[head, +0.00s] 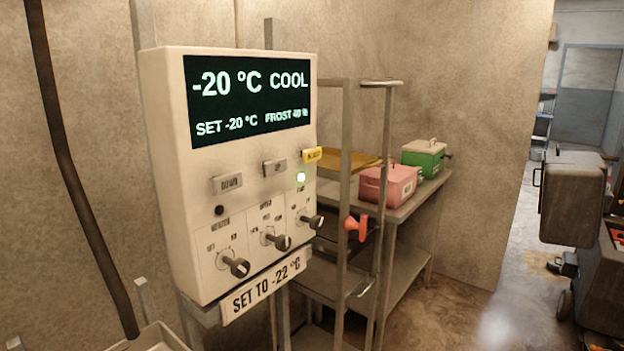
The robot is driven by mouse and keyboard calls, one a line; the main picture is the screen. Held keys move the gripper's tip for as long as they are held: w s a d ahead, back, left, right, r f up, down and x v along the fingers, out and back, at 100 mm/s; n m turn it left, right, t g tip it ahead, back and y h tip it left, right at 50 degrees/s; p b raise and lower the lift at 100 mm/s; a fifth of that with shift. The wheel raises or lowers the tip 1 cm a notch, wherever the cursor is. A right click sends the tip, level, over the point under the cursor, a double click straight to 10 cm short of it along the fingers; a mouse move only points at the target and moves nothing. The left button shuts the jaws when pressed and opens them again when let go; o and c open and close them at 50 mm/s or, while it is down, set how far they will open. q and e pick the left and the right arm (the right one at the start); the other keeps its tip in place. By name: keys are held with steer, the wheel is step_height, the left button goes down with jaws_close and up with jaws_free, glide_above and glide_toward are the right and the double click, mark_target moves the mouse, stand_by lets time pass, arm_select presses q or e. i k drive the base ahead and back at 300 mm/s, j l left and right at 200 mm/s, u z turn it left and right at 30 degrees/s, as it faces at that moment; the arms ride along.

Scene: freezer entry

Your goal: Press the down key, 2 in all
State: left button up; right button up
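A white control panel (180,120) stands at the left in the head view. Its dark display (248,100) reads "-20 °C COOL", "SET -20 °C" and a FROST value that looks like 40 %. The grey down key (227,184) sits below the display at the left, labelled DOWN. A second grey key (274,167) sits to its right, its label hard to read. A sign (262,287) below reads "SET TO -22 °C". Neither of my grippers shows, and nothing covers the down key.
Several dark knobs (236,266) stick out of the panel's lower part. A yellow tag (326,154) juts from its right edge. Behind it, a metal shelf (410,205) holds a pink box (388,187) and a green box (424,158). Open floor (465,315) lies to the right.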

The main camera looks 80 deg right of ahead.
mark_target(221, 183)
steer(key=z, duration=2)
